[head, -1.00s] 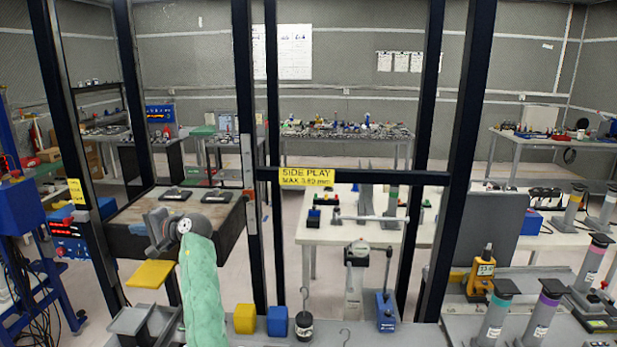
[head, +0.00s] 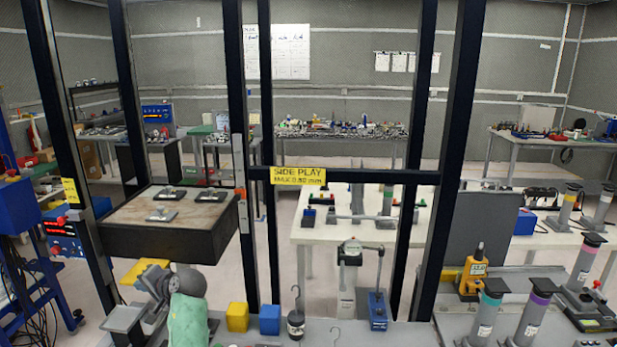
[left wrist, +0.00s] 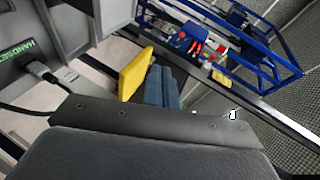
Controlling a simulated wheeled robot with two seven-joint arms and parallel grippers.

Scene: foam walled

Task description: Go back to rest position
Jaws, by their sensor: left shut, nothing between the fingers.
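My left gripper (head: 152,284) is low at the left of the head view, at the end of my green-sleeved arm. It is near a yellow plate (head: 140,268) and a grey tray (head: 124,318). In the left wrist view its blue-grey fingers (left wrist: 160,86) lie side by side, shut with nothing between them. The yellow plate also shows there (left wrist: 136,74), just left of the fingers. I cannot tell whether they touch. My right gripper is in neither view.
A yellow block (head: 237,317), a blue block (head: 270,319) and a hooked weight (head: 296,318) stand on the front bench right of my arm. Dark frame posts (head: 240,150) rise beyond it. A dark-sided table (head: 165,240) with small metal parts stands behind the gripper.

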